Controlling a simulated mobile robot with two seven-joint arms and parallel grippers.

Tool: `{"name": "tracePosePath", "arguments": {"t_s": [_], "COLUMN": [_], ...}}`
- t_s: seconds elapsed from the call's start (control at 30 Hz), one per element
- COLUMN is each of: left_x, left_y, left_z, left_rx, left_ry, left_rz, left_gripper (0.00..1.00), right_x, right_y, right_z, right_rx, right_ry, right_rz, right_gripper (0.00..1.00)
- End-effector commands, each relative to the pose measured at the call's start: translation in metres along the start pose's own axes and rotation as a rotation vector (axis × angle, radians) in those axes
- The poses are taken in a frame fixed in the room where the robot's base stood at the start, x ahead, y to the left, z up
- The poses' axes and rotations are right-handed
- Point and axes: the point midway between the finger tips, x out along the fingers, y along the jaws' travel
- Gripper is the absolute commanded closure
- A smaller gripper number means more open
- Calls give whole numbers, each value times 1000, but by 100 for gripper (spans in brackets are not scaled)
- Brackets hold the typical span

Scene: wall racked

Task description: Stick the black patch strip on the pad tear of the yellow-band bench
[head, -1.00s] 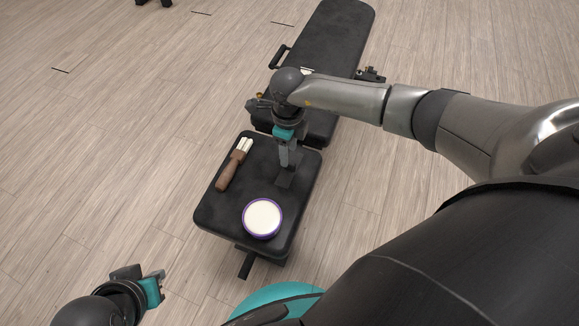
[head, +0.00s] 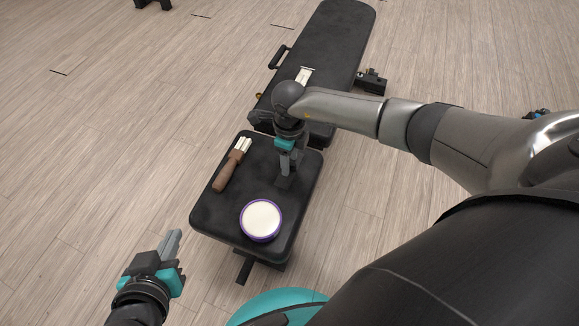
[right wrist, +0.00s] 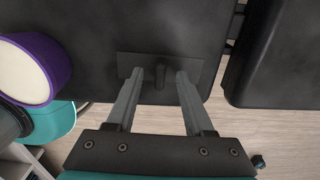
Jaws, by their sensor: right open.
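The black patch strip (right wrist: 133,64) lies flat on the bench's seat pad, with a small dark upright tab in its middle. In the head view it is a dark patch (head: 284,182) below my right gripper (head: 290,170). In the right wrist view my right gripper (right wrist: 157,78) is open, its fingers on either side of the tab, not closed on it. The black bench has a seat pad (head: 225,212) and a long back pad (head: 325,45). A pale T-shaped thing or mark (head: 304,75) shows on the back pad; I cannot tell which. My left gripper (head: 174,243) is empty, left of the seat.
A round purple-rimmed tub with a white top (head: 261,220) stands on the seat near the strip. A brown-handled tool with a pale head (head: 233,163) lies at the seat's left. A gap separates seat and back pad. The floor to the left is clear.

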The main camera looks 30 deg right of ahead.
Motion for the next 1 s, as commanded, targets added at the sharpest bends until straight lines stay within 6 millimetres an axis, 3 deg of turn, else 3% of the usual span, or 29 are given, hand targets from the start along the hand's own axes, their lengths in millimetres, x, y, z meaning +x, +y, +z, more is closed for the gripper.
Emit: {"name": "tracePosePath", "arguments": {"t_s": [0.23,0.7,1.0], "left_x": [0,0,0], "left_y": [0,0,0], "left_z": [0,0,0], "left_rx": [0,0,0], "left_ry": [4,3,2], "left_rz": [1,0,0], "left_gripper": [100,100,100], "right_x": [0,0,0], "right_y": [0,0,0], "right_z": [0,0,0], "right_rx": [0,0,0], "right_ry": [0,0,0], "right_rz": [0,0,0], "right_gripper": [48,100,100]}}
